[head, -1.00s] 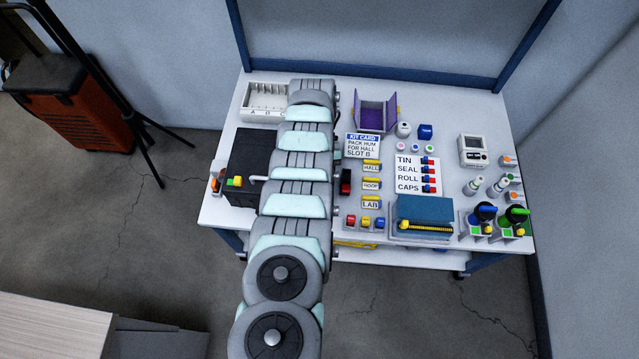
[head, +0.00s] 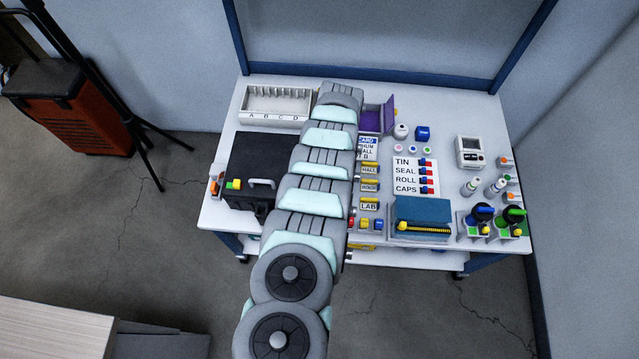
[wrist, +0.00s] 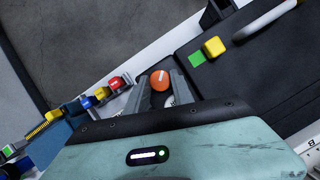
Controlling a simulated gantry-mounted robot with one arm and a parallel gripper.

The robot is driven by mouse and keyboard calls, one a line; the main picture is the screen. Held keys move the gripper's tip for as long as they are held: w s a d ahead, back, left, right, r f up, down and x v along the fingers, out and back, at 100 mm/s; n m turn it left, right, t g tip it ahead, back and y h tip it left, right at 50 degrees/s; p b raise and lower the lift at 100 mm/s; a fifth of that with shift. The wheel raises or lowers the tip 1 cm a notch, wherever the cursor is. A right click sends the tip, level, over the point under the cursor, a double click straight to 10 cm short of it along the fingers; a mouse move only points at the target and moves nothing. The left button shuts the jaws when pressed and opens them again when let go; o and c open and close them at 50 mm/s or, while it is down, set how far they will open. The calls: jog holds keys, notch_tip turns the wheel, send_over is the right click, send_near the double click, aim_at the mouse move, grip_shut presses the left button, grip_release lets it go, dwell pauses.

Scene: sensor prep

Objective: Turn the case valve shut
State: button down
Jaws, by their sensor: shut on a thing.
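The case valve shows in the wrist view as a round orange knob (wrist: 160,80) with a pale line across its top. My gripper (wrist: 162,84) is shut on it, one grey finger on each side. The line runs roughly along the fingers. The black case (head: 258,155) lies left of my arm in the head view, and part of the case also fills the right of the wrist view (wrist: 250,75). In the head view my arm hides the gripper and knob.
Red, yellow and blue buttons (wrist: 101,93) stand left of the knob in the wrist view. The case carries a yellow block (wrist: 214,47) beside a green patch (wrist: 197,61). A white slotted tray (head: 268,118) stands behind the case. A blue box (head: 422,212) sits farther right.

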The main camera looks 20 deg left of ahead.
jog(key=shift+m, duration=0.3)
jog(key=c, duration=1.1)
grip_release()
jog(key=b+v, duration=0.2)
jog(key=v, duration=0.8)
jog(key=shift+r, duration=0.4)
jog(key=shift+w+d, duration=0.1)
